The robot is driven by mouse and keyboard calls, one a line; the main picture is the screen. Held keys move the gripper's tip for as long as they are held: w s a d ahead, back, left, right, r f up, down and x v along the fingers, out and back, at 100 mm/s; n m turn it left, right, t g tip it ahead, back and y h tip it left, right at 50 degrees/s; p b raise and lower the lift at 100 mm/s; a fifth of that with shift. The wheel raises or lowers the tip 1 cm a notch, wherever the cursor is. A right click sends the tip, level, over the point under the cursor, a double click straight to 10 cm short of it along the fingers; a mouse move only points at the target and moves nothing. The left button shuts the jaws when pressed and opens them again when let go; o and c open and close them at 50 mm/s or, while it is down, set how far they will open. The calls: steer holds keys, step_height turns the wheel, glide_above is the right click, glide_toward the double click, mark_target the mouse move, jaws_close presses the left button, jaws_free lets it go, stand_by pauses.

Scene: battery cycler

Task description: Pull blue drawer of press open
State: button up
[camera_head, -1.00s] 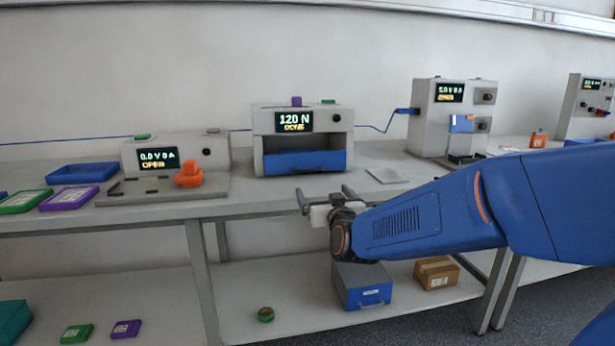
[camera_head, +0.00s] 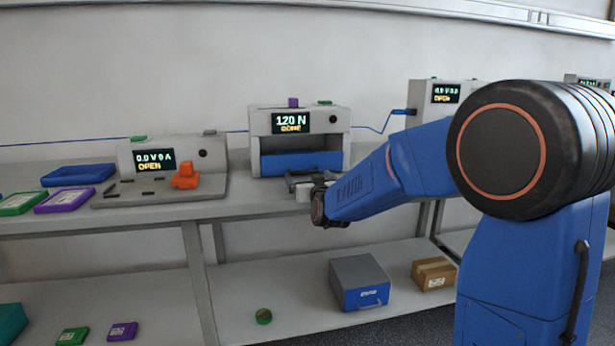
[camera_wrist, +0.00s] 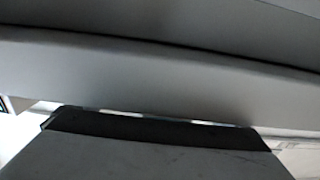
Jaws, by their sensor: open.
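The press (camera_head: 298,122) is a grey box on the bench, its screen reading "120 N" and "DONE". Its blue drawer (camera_head: 301,162) shows as a blue front low in the press opening and looks shut. My gripper (camera_head: 303,182) is open and empty, just in front of the lower right part of the drawer; part of the drawer front is hidden behind it. Whether it touches the drawer, I cannot tell. In the wrist view there are only close grey and dark surfaces, and the drawer is not clearly seen.
Left of the press stands a grey device with an orange clamp (camera_head: 185,175). A blue tray (camera_head: 78,175) lies further left. A grey and blue box (camera_head: 359,283) and a carton (camera_head: 434,273) stand on the lower shelf. My arm hides the bench to the right.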

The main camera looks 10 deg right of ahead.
steer(key=shift+w, duration=1)
